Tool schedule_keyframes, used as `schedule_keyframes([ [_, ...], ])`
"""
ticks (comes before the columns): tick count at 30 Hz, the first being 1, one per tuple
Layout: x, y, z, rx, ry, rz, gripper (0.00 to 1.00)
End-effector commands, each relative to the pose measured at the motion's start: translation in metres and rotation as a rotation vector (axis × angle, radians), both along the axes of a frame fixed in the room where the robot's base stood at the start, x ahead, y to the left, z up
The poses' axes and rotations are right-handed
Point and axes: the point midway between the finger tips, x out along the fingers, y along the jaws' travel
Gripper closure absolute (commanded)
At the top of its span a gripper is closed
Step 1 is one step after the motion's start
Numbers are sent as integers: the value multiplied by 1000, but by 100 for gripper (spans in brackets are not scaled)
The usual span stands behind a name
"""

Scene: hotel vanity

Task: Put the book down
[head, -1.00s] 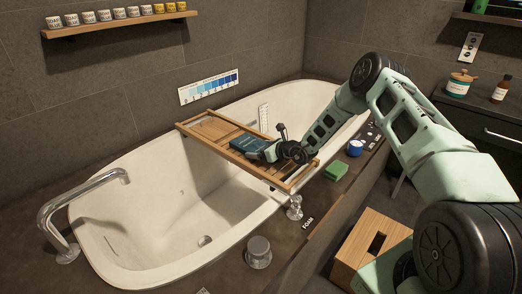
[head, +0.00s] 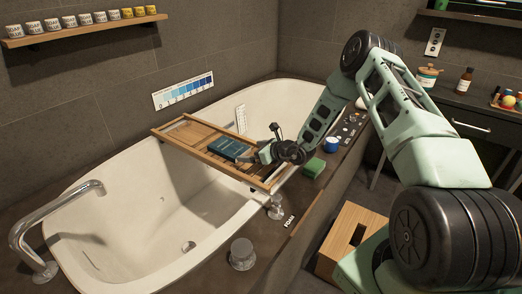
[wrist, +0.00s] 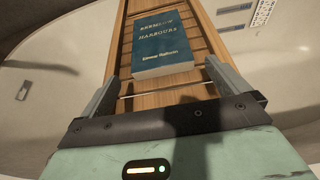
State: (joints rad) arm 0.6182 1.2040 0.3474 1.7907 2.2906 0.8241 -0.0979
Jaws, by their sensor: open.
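The dark teal book (head: 230,148) lies flat on the slatted wooden bath tray (head: 182,129), which spans the white tub. In the wrist view the book (wrist: 165,46) lies cover up, with its title readable. My gripper (head: 256,154) is just to the right of the book, low over the tray's right part. In the wrist view my gripper (wrist: 161,78) is open, its two fingers wide apart, one on each side of the book's near edge. No finger visibly touches the book.
A green sponge (head: 313,168) and a blue jar (head: 331,144) stand on the tub's dark ledge, right of my gripper. A chrome faucet (head: 50,215) rises at the left. A wooden stool (head: 352,235) stands on the floor. The tub beneath the tray is empty.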

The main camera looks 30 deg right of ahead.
Motion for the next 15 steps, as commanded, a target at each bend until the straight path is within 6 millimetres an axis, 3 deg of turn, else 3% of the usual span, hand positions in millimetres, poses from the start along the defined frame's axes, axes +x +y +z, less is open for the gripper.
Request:
schedule_keyframes([
  [3,-19,-8,9,0,1,-2,0],
  [10,-37,-12,19,-3,-2,10,0],
  [13,-38,12,34,-26,-22,94,0],
  [15,-41,48,55,-65,-48,222,0],
])
